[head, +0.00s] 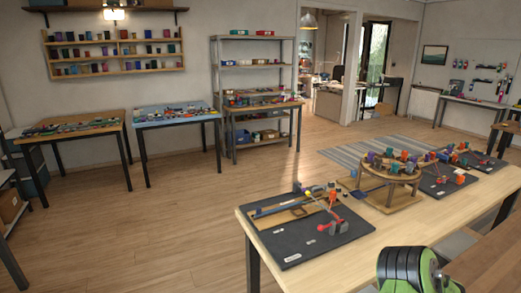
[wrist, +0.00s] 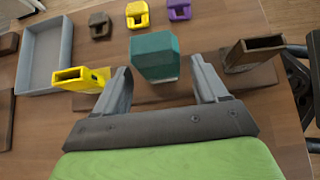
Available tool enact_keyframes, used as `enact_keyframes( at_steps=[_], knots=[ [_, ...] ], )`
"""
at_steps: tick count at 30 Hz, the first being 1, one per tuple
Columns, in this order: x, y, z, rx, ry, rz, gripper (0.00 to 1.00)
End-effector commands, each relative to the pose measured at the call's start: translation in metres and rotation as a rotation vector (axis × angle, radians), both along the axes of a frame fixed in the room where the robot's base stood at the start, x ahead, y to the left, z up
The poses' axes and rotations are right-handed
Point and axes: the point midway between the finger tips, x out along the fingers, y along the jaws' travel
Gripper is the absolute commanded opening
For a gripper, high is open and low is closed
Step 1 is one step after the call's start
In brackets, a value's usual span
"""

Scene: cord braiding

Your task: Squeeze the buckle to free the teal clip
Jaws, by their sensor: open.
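In the wrist view, a chunky teal clip (wrist: 153,52) lies ahead of my gripper (wrist: 160,68), in line with the gap between its two grey fingers. The fingers are spread apart with the clip's near end close to the tips; I see no clear contact. A yellow hollow buckle piece (wrist: 82,78) is beside the left finger. A brown hollow buckle piece (wrist: 252,52) is beside the right finger. Whether either piece touches a finger is unclear. I cannot make out the teal clip in the head view.
A grey tray (wrist: 28,68) stands on the wooden worktop at left. Small brown (wrist: 99,25), yellow (wrist: 138,15) and purple (wrist: 179,10) clips lie in a row beyond the teal one. In the head view, a round braiding stand (head: 388,172) and dark mats occupy the long table.

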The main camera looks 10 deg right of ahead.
Motion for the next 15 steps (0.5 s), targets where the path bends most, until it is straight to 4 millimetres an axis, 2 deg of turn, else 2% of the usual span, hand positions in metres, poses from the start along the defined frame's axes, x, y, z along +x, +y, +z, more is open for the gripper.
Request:
enact_keyframes(
  at_steps=[1, 15],
  knots=[
    [0.004, 0.0, 0.007, 0.0, 0.0, 0.001, 0.72],
    [0.033, 0.007, 0.03, 0.0, 0.0, 0.002, 0.72]
  ],
)
